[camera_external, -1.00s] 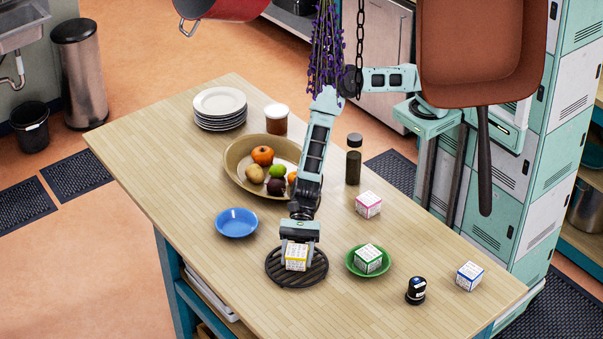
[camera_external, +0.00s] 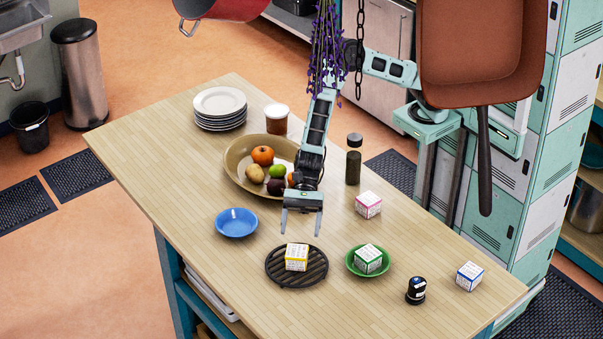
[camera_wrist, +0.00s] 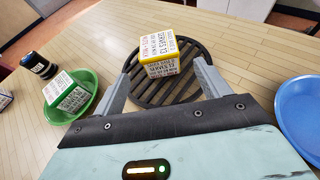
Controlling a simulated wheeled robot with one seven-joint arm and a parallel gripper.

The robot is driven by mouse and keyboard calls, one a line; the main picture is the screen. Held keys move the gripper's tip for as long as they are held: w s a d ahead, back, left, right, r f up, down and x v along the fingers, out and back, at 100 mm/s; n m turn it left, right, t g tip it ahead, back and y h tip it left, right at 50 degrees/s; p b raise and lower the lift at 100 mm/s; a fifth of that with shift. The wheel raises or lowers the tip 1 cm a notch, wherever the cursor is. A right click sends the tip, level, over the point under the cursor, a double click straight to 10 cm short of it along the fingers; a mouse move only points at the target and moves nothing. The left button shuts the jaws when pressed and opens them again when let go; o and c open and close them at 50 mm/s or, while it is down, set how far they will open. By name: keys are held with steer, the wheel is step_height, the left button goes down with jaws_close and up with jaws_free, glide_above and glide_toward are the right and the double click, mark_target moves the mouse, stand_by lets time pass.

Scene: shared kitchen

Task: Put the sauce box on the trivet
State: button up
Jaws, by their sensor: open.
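A white box with yellow edges (camera_external: 297,257) sits on the round black slatted trivet (camera_external: 317,267), near its middle. I take it to be the sauce box; its print is too small to be sure in the outside view. The wrist view shows the box (camera_wrist: 157,45) upright on the slats of the trivet (camera_wrist: 165,95). My gripper (camera_external: 301,234) is open and empty, above the trivet and clear of the box. In the wrist view its fingers frame the near part of the trivet, with the box beyond them.
A green bowl (camera_external: 351,267) holding a green-edged box (camera_external: 368,258) stands right of the trivet. A blue bowl (camera_external: 237,222) is at upper left. A black jar (camera_external: 416,291), blue-edged box (camera_external: 469,276), pink-edged box (camera_external: 368,205), dark bottle (camera_external: 354,160) and fruit bowl (camera_external: 238,168) stand around.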

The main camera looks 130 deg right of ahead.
steer(key=shift+v, duration=1.4)
steer(key=s+a+r+n+g, duration=0.2)
steer(key=s+a+n+g, duration=0.1)
steer(key=s+a+n, duration=0.4)
steer(key=s+a+r+n+g, duration=0.25)
steer(key=s+a+n, duration=0.2)
steer(key=s, duration=0.55)
steer(key=s+a+r+n+g, duration=0.2)
steer(key=s+a+n+g, duration=0.3)
steer(key=s, duration=0.3)
steer(key=s+d+n+h, duration=0.4)
steer(key=s+d+n, duration=0.1)
steer(key=s+n, duration=0.4)
steer(key=s+d+n+h, duration=0.5)
steer(key=s+n, duration=0.4)
steer(key=s, duration=0.3)
steer(key=shift+r+t, duration=0.35)
steer(key=shift+t, duration=0.1)
